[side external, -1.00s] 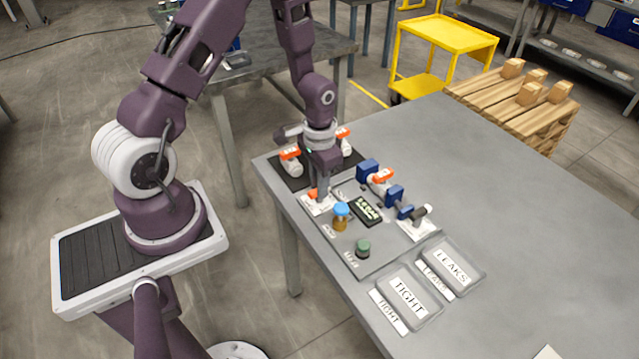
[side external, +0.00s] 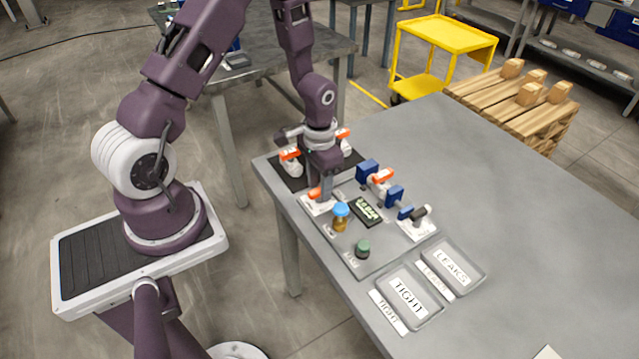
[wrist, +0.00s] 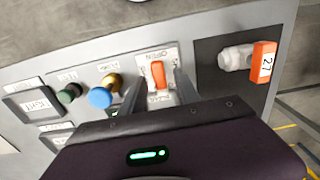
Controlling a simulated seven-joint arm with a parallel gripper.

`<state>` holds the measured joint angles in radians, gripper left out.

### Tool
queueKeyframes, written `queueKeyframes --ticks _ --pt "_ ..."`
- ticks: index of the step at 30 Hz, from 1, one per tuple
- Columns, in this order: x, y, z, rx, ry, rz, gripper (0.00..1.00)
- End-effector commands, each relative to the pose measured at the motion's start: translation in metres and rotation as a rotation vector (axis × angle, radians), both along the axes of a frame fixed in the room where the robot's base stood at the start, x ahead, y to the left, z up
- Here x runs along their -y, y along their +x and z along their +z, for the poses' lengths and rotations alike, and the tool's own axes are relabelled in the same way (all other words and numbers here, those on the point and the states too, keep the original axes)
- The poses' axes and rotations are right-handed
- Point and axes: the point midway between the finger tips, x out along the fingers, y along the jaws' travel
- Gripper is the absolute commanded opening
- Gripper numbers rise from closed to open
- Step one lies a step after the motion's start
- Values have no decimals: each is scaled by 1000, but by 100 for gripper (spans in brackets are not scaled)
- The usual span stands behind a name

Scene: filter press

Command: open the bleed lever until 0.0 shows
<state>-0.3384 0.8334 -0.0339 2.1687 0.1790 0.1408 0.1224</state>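The orange bleed lever (wrist: 158,74) stands on a white plate marked OPEN at its far edge in the wrist view, with another label partly hidden at the near edge. It also shows in the side view (side external: 314,193), at the left of the fixture. My gripper (wrist: 157,90) has its two fingers apart, one on each side of the lever; I cannot tell whether either touches it. In the side view my gripper (side external: 325,199) is down beside the lever. The dark display (side external: 366,210) shows pale characters too small to read surely.
Orange-handled valves (side external: 290,160) sit on the dark mat behind. A blue clamp (side external: 395,195) holds a valve.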

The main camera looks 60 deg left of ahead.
Motion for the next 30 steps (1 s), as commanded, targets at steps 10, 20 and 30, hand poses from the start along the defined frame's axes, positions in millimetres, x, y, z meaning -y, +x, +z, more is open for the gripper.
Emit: queueKeyframes --ticks 10,20,30 --pt "0 1 55 5 1 1 38" --pt "0 0 71 0 0 0 38" --pt "30 -19 185 151 73 -10 38"
